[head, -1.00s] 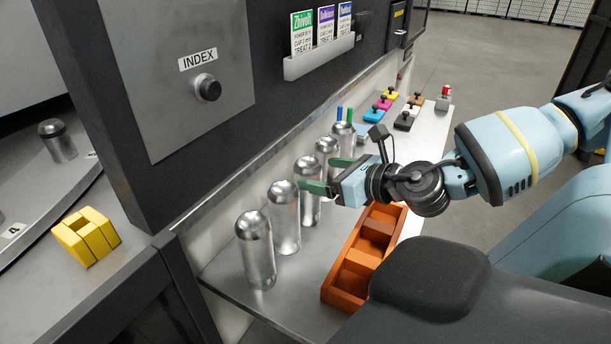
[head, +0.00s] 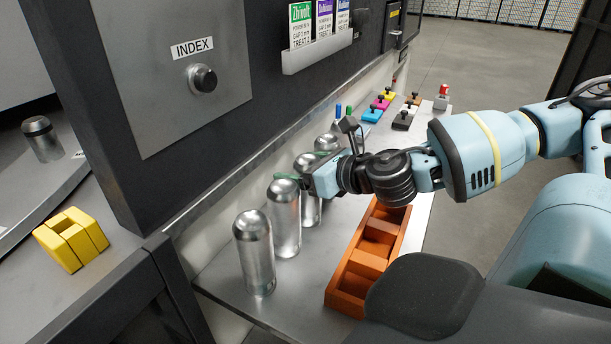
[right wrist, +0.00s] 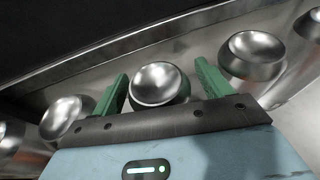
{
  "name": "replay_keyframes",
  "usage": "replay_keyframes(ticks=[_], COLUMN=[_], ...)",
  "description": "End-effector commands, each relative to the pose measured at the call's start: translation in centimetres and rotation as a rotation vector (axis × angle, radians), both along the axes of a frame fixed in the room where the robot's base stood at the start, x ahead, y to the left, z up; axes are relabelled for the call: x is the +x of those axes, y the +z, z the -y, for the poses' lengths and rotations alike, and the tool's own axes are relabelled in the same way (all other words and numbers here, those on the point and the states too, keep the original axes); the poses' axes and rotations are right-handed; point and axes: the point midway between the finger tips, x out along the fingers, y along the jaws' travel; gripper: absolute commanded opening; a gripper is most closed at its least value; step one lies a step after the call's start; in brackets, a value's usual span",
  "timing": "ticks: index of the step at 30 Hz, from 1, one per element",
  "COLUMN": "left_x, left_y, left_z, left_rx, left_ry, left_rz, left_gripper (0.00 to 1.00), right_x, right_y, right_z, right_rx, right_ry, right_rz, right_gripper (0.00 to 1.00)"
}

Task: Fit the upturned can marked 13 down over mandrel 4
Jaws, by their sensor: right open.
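Several upturned silver cans stand in a row on the metal shelf, including the nearest (head: 254,255) and the second (head: 285,220). No number 13 is readable on any can. My right gripper (head: 290,178) is open at the third can (head: 308,162). In the right wrist view, its green fingers (right wrist: 160,92) stand either side of one can's rounded end (right wrist: 158,82), with slight gaps. A silver upright with a dark band (head: 42,138), perhaps a mandrel, stands on the curved grey surface at far left; the label beside it is unreadable. My left gripper is out of view.
An orange divided tray (head: 352,290) lies right of the cans. A yellow slotted block (head: 72,240) sits at lower left. The dark panel with the INDEX button (head: 202,79) rises behind the shelf. Coloured switches (head: 380,103) stand at the shelf's far end.

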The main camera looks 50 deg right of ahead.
Motion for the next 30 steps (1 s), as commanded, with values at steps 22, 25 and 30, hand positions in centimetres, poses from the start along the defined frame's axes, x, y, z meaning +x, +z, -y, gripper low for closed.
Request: replay_keyframes(ticks=[22,25,30], left_x=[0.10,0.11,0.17], left_y=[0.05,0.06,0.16], left_z=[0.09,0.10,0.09], left_rx=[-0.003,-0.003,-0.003], left_ry=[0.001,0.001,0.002], left_rz=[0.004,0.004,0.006], left_gripper=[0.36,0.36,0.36], right_x=[0.26,0.26,0.27], right_y=[0.05,0.05,0.71], right_z=[0.00,0.00,0.01], right_rx=[0.000,0.000,-0.003], right_ry=[0.000,0.000,0.001], right_rz=[0.002,0.002,0.003], right_gripper=[0.30,0.30,0.30])
